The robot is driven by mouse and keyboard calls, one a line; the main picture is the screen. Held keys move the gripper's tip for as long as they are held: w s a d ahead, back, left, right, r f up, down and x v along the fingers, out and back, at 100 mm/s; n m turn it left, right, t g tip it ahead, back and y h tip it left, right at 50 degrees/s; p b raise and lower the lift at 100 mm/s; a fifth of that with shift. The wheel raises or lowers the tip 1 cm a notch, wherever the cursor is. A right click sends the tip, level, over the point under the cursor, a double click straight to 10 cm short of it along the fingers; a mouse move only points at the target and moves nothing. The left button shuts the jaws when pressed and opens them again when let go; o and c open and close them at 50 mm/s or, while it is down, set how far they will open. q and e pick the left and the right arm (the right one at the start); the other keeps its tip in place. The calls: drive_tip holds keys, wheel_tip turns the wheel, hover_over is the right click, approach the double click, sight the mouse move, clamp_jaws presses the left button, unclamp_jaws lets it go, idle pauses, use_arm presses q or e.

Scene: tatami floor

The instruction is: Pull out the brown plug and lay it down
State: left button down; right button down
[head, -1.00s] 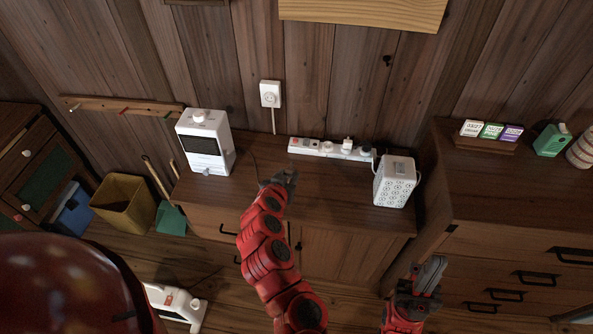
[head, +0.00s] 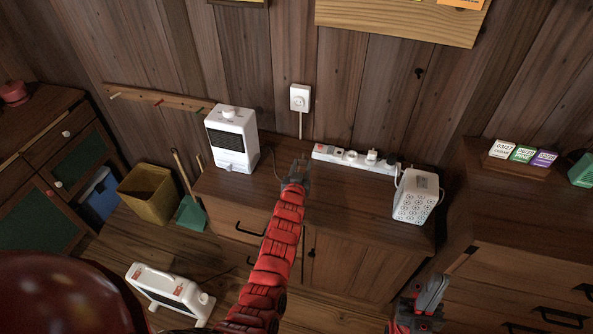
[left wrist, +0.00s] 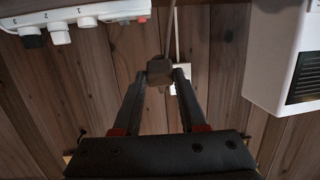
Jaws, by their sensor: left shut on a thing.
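The small brown plug (left wrist: 160,72) is between my left fingertips in the left wrist view. My left gripper (left wrist: 161,80) is shut on it. In the head view the left gripper (head: 299,172) is over the cabinet top, just left of and in front of the white power strip (head: 338,158), and the plug is too small to make out there. The plug appears clear of the strip, whose end shows at upper left in the left wrist view (left wrist: 88,14). Several plugs sit in the strip. My right gripper (head: 432,297) is low at the right, its jaw opening unclear.
A white heater-like box (head: 231,140) stands left of the left gripper, and a white patterned box (head: 415,196) stands at the cabinet's right end. A wall outlet (head: 299,98) is above the strip. The cabinet top (head: 370,208) is bare in front of the strip.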

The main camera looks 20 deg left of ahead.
use_arm(q)
drive_tip(key=shift+s+a+f+m+t+h+b, duration=0.2)
drive_tip(key=shift+a+f+h, duration=0.15)
drive_tip(key=shift+a+f, duration=0.5)
drive_tip(key=shift+s+a+f+m+t+h+b, duration=0.25)
drive_tip(key=shift+a+f, duration=0.2)
drive_tip(key=shift+a, duration=0.75)
drive_tip(key=shift+s+a+f+m+t+h+b, duration=0.15)
drive_tip(key=shift+a+f+h, duration=0.25)
drive_tip(key=shift+a+f, duration=0.45)
wheel_tip(320, 180, down, 6)
drive_tip(key=b, duration=0.6)
drive_tip(key=shift+a+f, duration=0.1)
drive_tip(key=shift+f, duration=0.05)
drive_tip(key=shift+c, duration=1.9)
unclamp_jaws()
